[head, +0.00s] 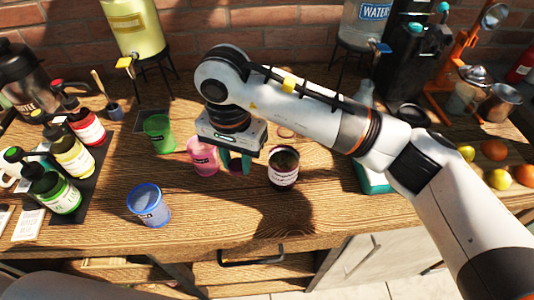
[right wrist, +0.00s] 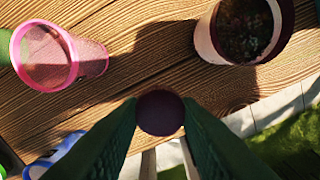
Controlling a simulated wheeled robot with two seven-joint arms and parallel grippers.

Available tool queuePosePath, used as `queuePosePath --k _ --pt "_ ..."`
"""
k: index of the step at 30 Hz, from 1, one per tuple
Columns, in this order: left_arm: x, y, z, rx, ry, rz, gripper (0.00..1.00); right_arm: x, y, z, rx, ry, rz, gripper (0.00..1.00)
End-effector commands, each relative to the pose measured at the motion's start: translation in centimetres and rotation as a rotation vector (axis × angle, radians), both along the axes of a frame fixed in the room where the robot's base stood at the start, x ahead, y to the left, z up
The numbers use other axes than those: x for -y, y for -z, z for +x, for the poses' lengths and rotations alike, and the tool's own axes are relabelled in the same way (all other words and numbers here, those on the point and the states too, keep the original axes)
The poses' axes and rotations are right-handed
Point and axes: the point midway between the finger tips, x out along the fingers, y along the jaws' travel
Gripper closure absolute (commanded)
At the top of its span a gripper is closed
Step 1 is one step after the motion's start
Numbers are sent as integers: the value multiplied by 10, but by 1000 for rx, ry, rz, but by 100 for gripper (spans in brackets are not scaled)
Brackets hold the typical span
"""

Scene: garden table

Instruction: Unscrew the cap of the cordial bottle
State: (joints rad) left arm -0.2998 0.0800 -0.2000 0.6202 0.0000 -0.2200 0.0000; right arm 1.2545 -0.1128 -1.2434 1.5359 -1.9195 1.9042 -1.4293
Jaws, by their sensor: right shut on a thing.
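My right gripper (head: 236,166) hangs above the table between the pink cup and a dark jar. Its green fingers are shut on a dark maroon round cap (right wrist: 160,113), seen from above in the right wrist view. No bottle shows under the cap. The dark maroon jar (head: 284,168) with a pale label stands upright, just right of the gripper and apart from it. In the right wrist view this jar (right wrist: 205,38) has an open top with dark brown contents. I cannot tell whether it is the cordial bottle. My left gripper is out of view.
A pink cup (head: 202,157), a green cup (head: 159,133) and a blue cup (head: 150,205) stand left of the gripper. Red, yellow and green pump bottles (head: 75,158) stand far left. Fruit (head: 494,150) lies far right. The front middle of the table (head: 225,225) is clear.

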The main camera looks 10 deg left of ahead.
Motion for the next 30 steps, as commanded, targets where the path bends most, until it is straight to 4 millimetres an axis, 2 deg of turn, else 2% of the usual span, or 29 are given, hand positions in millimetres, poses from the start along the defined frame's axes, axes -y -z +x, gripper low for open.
queuePosePath --k 9,14,21,30 --pt "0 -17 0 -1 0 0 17 1 50 -1 -6 1 -2 97" --pt "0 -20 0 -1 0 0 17 1 65 0 -4 2 -1 97" --pt "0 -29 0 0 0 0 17 1 96 -1 -4 1 -1 97" --pt "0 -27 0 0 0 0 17 1 100 0 0 0 -1 97"
